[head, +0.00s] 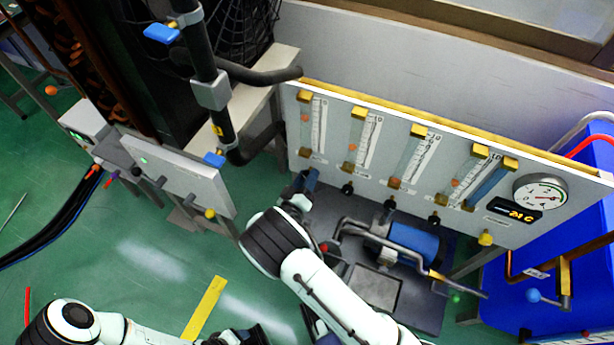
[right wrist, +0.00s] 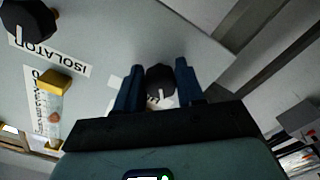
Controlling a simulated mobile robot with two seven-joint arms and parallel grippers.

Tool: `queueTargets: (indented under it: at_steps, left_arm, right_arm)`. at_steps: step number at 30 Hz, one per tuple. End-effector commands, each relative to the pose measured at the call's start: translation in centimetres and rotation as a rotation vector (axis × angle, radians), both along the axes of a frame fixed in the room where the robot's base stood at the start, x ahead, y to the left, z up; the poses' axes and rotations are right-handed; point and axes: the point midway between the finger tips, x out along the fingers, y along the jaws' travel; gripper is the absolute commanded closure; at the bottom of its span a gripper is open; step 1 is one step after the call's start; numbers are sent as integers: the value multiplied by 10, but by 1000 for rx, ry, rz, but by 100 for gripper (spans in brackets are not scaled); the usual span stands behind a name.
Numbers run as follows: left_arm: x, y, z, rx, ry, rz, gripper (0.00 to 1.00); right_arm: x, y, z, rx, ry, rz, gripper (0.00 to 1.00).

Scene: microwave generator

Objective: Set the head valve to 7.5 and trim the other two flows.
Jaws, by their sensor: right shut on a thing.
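A grey panel (head: 335,175) carries several flow meters with yellow end blocks and orange floats. The leftmost meter (head: 312,125) is above my right gripper (head: 303,182). Black knobs (head: 390,203) sit in a row below the meters. In the right wrist view, my right gripper (right wrist: 159,78) has its two blue fingers on either side of a black knob (right wrist: 160,80) and is shut on it. In the head view my gripper hides this knob. My left gripper (head: 245,335) is partly visible at the bottom edge; its jaws are not clear.
A round dial gauge (head: 540,192) and a lit display (head: 514,210) are at the panel's right. A blue pump (head: 412,240) with grey pipes stands below. Another black knob (right wrist: 30,25) is beside an ISOLATOR label. Open green floor lies at left.

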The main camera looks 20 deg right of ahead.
Motion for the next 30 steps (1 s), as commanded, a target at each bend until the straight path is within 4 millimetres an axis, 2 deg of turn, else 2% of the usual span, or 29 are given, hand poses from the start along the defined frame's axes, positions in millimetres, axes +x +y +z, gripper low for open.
queueTargets:
  at_steps: [1, 14, 15, 17, 26, 30]
  left_arm:
    - [-1, 0, 1, -1, 3, -1, 39]
    - [-2, -1, 1, -2, 4, -1, 39]
    - [-2, -1, 1, -2, 4, -1, 39]
    - [-2, -1, 1, -2, 4, -1, 39]
    - [-1, -1, 1, -2, 4, -1, 39]
    - [-3, -2, 3, -5, 9, -4, 39]
  right_arm:
    - [-3, -1, -5, -1, 19, -4, 92]
    - [-4, -1, -6, -6, 27, -5, 92]
    - [-4, -1, -6, -6, 27, -5, 55]
    - [-4, -1, -6, -6, 25, -6, 39]
    - [-2, 0, -2, -8, 17, -2, 39]
    - [-9, 10, -1, -8, 16, 0, 39]
